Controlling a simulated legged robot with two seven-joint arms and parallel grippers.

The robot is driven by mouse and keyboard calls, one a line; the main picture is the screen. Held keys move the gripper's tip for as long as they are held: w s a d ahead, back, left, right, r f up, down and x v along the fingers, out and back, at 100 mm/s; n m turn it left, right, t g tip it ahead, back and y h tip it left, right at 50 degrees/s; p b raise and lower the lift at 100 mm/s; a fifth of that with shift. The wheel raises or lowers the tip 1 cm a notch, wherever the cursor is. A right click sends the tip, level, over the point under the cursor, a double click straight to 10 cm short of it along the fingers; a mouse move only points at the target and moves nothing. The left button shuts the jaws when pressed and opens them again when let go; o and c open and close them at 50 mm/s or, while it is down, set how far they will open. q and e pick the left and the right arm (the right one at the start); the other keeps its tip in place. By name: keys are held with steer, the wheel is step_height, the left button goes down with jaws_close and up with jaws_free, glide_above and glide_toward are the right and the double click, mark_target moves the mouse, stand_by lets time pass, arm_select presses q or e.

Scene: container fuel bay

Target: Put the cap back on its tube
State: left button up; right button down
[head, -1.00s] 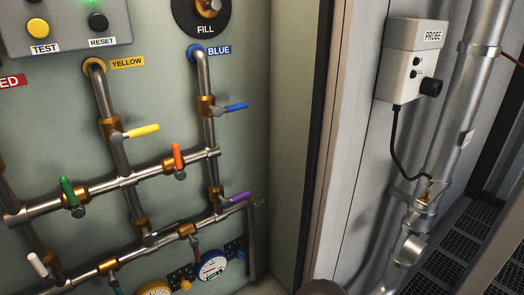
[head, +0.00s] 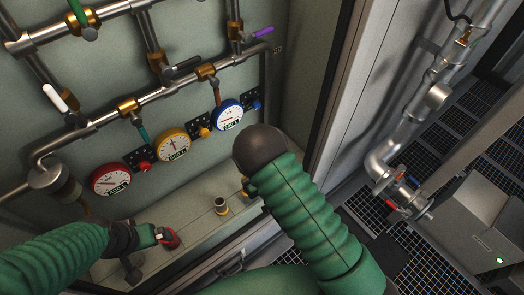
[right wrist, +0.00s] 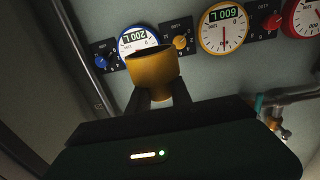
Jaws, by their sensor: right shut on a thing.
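In the right wrist view, my right gripper (right wrist: 157,96) is shut on a yellow-brown, cup-shaped cap (right wrist: 152,70), its dark open end facing up in the picture. In the head view, my right arm's dark end hides that gripper. A short brass tube (head: 221,205) with a dark open top stands on the ledge, left of my right arm. A small brass piece (head: 247,187) shows beside the arm, partly hidden; I cannot tell what it is. My left gripper (head: 158,236) is low at the left, by a red thing (head: 171,238); whether it holds it is unclear.
Red (head: 111,179), yellow (head: 173,145) and blue (head: 228,115) gauges line the wall above the ledge (head: 195,205). Pipes with valve levers run above them. A cabinet edge (head: 325,130) stands right of my right arm. Grating and a grey box (head: 480,225) lie at right.

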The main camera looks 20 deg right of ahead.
steer(key=a+f+n+g+y+b, duration=0.3)
steer(key=a+f+n+y+b, duration=0.25)
steer(key=a+f+b, duration=0.65)
arm_select(q)
steer(key=s+f+b+x, duration=0.1)
steer(key=s+b+x, duration=0.1)
steer(key=x, duration=1.5)
steer(key=shift+s+d+b, duration=0.35)
steer(key=shift+s+d, duration=0.05)
steer(key=shift+s, duration=0.6)
arm_select(e)
steer(key=shift+m+y, duration=0.35)
steer(key=shift+m, duration=0.2)
step_height(320, 180, down, 5)
steer(key=shift+s+d+f, duration=0.1)
arm_select(q)
steer(key=shift+d+r, duration=0.1)
steer(key=shift+r, duration=0.05)
arm_select(e)
steer(key=shift+d, duration=0.1)
arm_select(q)
steer(key=shift+b+x, duration=0.85)
arm_select(e)
steer(key=shift+f, duration=1.05)
arm_select(q)
steer(key=shift+s, duration=0.2)
arm_select(e)
steer(key=shift+f, duration=0.2)
